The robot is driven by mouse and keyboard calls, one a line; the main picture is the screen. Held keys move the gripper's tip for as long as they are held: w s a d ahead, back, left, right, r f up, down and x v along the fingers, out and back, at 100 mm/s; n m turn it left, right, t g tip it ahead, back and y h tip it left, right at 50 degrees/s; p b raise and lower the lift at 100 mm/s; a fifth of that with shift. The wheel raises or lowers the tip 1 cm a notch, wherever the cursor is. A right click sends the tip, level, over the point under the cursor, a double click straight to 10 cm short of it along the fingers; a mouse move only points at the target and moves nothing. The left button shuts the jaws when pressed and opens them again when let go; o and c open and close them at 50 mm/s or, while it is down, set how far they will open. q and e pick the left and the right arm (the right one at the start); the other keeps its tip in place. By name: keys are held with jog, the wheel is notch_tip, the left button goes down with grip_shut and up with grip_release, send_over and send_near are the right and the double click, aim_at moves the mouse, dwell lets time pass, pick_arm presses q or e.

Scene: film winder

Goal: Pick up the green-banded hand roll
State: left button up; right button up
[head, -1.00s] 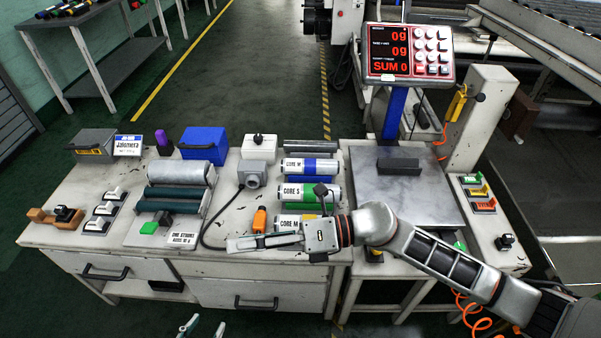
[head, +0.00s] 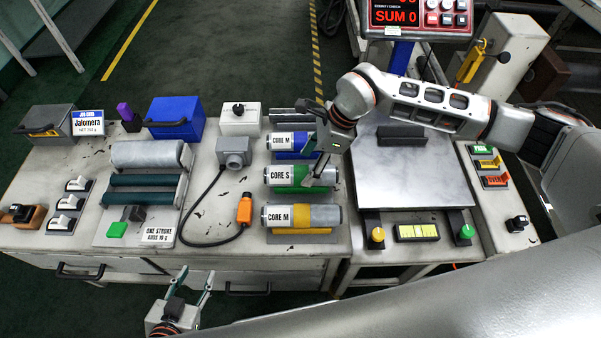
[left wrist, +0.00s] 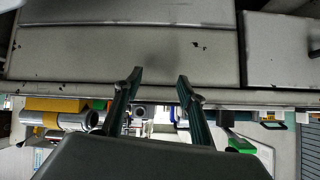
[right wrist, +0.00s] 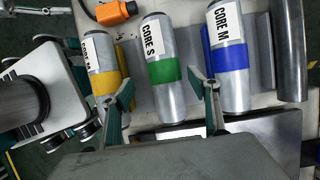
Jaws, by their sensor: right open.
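The green-banded hand roll, labelled CORE S (head: 285,176), lies in the middle of three rolls on the bench. Its green band shows clearly in the right wrist view (right wrist: 163,70). My right gripper (head: 314,158) is open and empty above the right part of this roll. In the right wrist view its fingers (right wrist: 166,92) are spread on either side of the roll's line; I cannot tell how far above it they are. My left gripper (head: 190,280) is open and empty in front of the bench. The left wrist view also shows its spread fingers (left wrist: 160,85).
A blue-banded roll (head: 285,142) lies behind and a yellow-banded roll (head: 320,215) in front, both close to the green one. A sensor box (head: 233,150) with a cable and orange plug (head: 244,210) stands left. The scale plate (head: 420,180) is right.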

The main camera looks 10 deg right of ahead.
aim_at(302, 169)
jog(key=x, duration=0.3)
jog(key=shift+w+f, duration=0.3)
jog(key=shift+f, duration=0.15)
jog(key=shift+a+f+b, duration=0.1)
jog(key=shift+f+b, duration=0.2)
jog(key=shift+f, duration=0.05)
pick_arm(q)
jog(key=shift+w, duration=0.5)
pick_arm(e)
jog(key=shift+w+a+f, duration=0.1)
jog(key=shift+f, duration=0.05)
pick_arm(q)
jog(key=shift+w+r, duration=0.1)
pick_arm(e)
jog(key=shift+c, duration=0.7)
jog(key=c, duration=1.2)
jog(key=shift+c, duration=0.2)
pick_arm(q)
jog(key=shift+s, duration=0.2)
pick_arm(e)
jog(key=shift+w+r, duration=0.1)
jog(key=shift+r, duration=0.55)
pick_arm(q)
jog(key=shift+s+d+r+p, duration=0.15)
jog(key=shift+r+p, duration=0.35)
jog(key=shift+p, duration=0.4)
pick_arm(e)
notch_tip(302, 169, up, 19)
